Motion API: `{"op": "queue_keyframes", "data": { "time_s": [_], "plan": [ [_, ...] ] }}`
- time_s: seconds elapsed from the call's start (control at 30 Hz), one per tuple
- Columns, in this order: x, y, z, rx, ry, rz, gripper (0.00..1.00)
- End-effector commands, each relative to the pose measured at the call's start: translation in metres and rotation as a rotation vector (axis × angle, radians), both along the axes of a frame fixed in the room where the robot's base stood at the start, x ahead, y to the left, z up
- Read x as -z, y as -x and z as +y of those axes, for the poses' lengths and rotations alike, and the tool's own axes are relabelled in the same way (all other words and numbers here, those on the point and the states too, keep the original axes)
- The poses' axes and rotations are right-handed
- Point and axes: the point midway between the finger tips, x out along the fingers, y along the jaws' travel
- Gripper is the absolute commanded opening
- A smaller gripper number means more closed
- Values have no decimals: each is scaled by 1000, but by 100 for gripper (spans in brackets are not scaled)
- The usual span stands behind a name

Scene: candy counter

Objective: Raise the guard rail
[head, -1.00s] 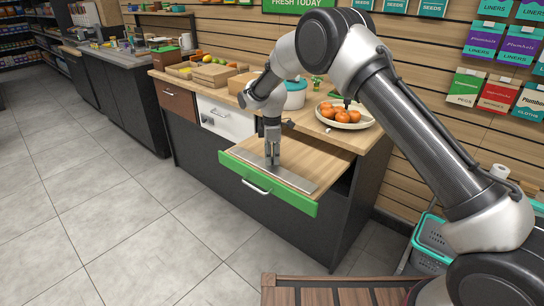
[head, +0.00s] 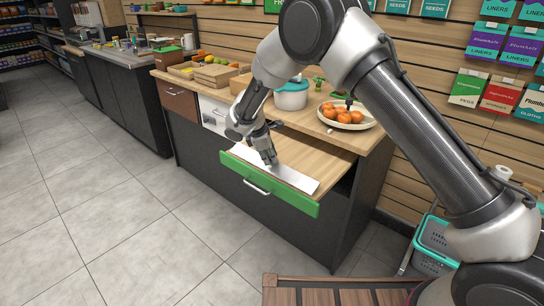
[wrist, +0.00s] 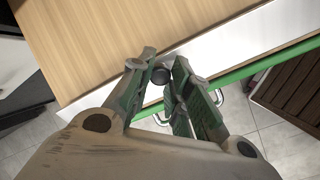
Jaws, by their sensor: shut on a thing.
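The guard rail (head: 296,179) is a long pale metal strip along the front edge of the wood-topped, green-fronted pull-out (head: 305,207). In the head view it looks bright and tipped up. In the wrist view the rail (wrist: 240,50) runs diagonally as a white band. A dark round knob (wrist: 161,75) sits between my fingertips. My gripper (head: 271,163) is shut on this knob, tilted, at the left half of the rail. The knob is hidden in the head view.
A fruit bowl (head: 330,116) with several oranges and a white pot with a teal lid (head: 291,97) stand on the counter behind. Wooden crates (head: 214,78) are further left. A teal basket (head: 434,244) is on the right. The floor in front is clear.

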Motion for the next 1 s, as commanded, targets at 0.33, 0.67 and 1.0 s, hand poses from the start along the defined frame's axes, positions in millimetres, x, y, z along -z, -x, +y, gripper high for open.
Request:
{"op": "queue_keyframes", "data": {
  "time_s": [0.33,0.67,1.0],
  "plan": [
    [-2,18,13,-4,205,-257,0],
    [2,33,26,-4,397,-506,0],
    [10,46,36,0,578,-741,0]
  ]
}}
